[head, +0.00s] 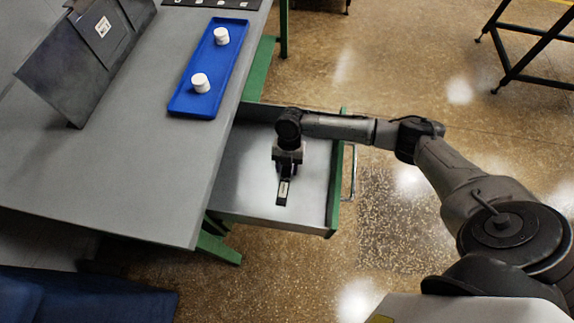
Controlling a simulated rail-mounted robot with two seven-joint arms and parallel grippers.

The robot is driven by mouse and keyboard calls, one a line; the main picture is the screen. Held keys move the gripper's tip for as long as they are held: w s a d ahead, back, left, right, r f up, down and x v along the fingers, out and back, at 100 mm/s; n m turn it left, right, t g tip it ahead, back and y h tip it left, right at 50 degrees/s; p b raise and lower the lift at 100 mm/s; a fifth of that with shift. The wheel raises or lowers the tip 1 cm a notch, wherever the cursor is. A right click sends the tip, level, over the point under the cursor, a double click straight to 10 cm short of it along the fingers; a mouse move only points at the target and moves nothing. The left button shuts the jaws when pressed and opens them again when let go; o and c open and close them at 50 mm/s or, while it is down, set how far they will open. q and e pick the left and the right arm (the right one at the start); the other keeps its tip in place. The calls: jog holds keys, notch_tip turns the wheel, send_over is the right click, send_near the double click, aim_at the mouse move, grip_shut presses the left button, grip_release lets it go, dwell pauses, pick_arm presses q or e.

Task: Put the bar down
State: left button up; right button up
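A small dark bar (283,193) with a pale strip on its upper face shows over the floor of the open drawer (240,170). My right gripper (287,174) points down over the drawer, and its fingers appear shut on the far end of the bar. The rest of the bar sticks out toward the drawer's near side. I cannot tell whether the bar touches the drawer floor. The fingertips are small and partly hidden by the gripper body. My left gripper is out of view.
The grey bench top (120,170) lies left of the drawer. On it are a blue tray (212,70) with two white round pieces and a tilted dark panel (75,60). The drawer's green-edged front (335,190) is on its right. A dark metal frame (530,45) stands far right.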

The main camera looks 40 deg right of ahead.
jog(key=shift+o, duration=1.4)
jog(key=p+v, duration=0.3)
jog(key=v, duration=0.9)
jog(key=shift+r, duration=0.1)
